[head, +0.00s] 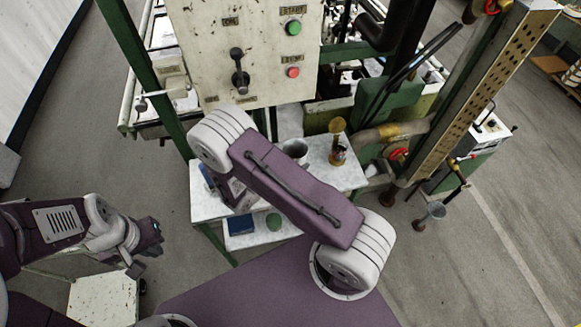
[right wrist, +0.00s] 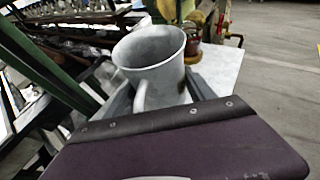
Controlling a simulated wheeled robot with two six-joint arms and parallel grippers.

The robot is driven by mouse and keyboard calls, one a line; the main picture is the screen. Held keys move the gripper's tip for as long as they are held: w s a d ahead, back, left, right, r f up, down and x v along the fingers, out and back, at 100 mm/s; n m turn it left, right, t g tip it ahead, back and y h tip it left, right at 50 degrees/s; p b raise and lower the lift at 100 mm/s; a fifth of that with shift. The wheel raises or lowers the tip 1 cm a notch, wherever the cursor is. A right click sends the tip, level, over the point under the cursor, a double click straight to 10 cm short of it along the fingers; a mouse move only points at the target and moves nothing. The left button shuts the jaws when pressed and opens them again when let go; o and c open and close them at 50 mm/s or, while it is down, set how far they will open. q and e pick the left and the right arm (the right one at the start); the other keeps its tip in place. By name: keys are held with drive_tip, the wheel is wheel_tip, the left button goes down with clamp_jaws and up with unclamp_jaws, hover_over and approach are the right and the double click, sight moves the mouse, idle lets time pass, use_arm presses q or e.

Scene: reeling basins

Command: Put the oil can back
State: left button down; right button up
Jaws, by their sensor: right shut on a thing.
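A grey, open-topped can with a side handle (right wrist: 155,65) stands upright between the fingers of my right gripper (right wrist: 160,98) in the right wrist view. The right gripper is shut on it. In the head view the grey can (head: 295,149) shows just past my right arm, over the white side table; that arm hides the gripper. A small brass-coloured thing with a round top (head: 338,142) stands right of the can on the table. I cannot tell which of these two is the oil can. My left gripper (head: 152,238) is away at the left, off the table; its jaw opening is unclear.
The white side table (head: 347,178) has a lower shelf with a blue thing (head: 240,224) and a green round thing (head: 274,221). A control panel (head: 250,60) rises behind it. A slanted perforated beam (head: 480,95) stands at right.

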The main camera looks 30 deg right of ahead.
drive_tip(key=shift+w+a+f, duration=0.25)
drive_tip(key=shift+w, duration=0.15)
wheel_tip(320, 180, down, 3)
drive_tip(key=shift+s+f+p, duration=0.1)
drive_tip(key=shift+p, duration=0.25)
drive_tip(key=shift+f, duration=0.45)
drive_tip(key=shift+f, duration=0.15)
drive_tip(key=o, duration=1.7)
